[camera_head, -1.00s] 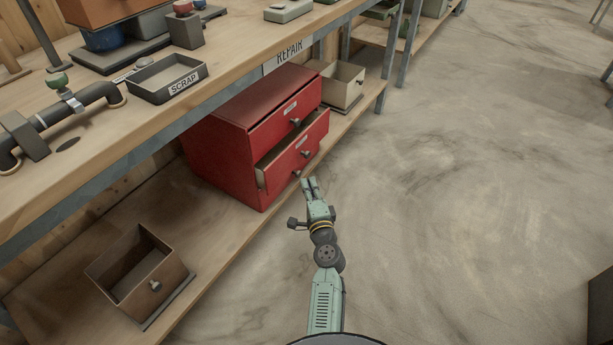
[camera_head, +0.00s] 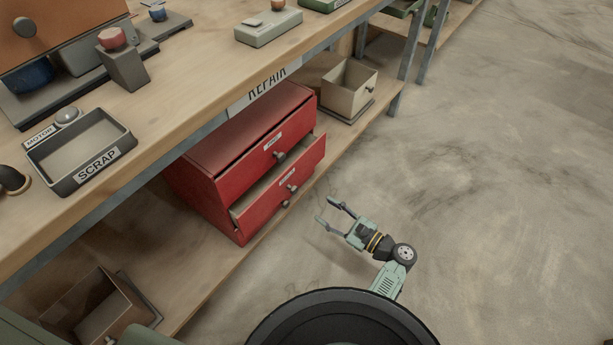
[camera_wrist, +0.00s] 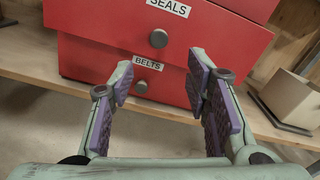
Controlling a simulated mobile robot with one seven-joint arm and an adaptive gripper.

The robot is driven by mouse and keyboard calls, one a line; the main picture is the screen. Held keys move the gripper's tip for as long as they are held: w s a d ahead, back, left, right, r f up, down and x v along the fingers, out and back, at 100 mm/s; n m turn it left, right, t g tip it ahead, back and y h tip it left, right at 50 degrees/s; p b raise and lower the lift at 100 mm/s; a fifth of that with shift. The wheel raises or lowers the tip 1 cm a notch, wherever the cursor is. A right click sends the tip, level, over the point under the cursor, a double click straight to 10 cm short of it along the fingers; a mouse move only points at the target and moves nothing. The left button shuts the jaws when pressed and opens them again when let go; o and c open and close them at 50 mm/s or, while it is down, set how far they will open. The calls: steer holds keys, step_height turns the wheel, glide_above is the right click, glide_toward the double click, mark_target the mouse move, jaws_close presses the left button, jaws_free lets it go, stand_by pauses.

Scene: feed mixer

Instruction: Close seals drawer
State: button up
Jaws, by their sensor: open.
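The seals drawer (camera_head: 280,190) is the middle drawer of a red cabinet (camera_head: 200,165) and stands pulled partly out in the head view. In the wrist view the SEALS label (camera_wrist: 168,7) and a grey knob (camera_wrist: 158,38) show on its front. The BELTS drawer (camera_wrist: 90,65) lies below it, set back, with its own knob (camera_wrist: 141,86). My gripper (camera_head: 331,212) is open and empty, in front of the cabinet and apart from it. In the wrist view its two purple-padded fingers (camera_wrist: 160,80) point at the drawer fronts.
The cabinet stands on a low wooden shelf (camera_head: 225,262) under the workbench (camera_head: 175,100). A beige open bin (camera_head: 348,90) is behind it to the right, and a brown open bin (camera_head: 95,310) is at lower left. The concrete floor (camera_head: 480,180) to the right is clear.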

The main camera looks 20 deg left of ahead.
mark_target(296, 191)
steer(key=b+x, duration=0.2)
steer(key=x, duration=0.8)
steer(key=shift+a, duration=0.3)
steer(key=shift+c, duration=0.5)
jaws_close()
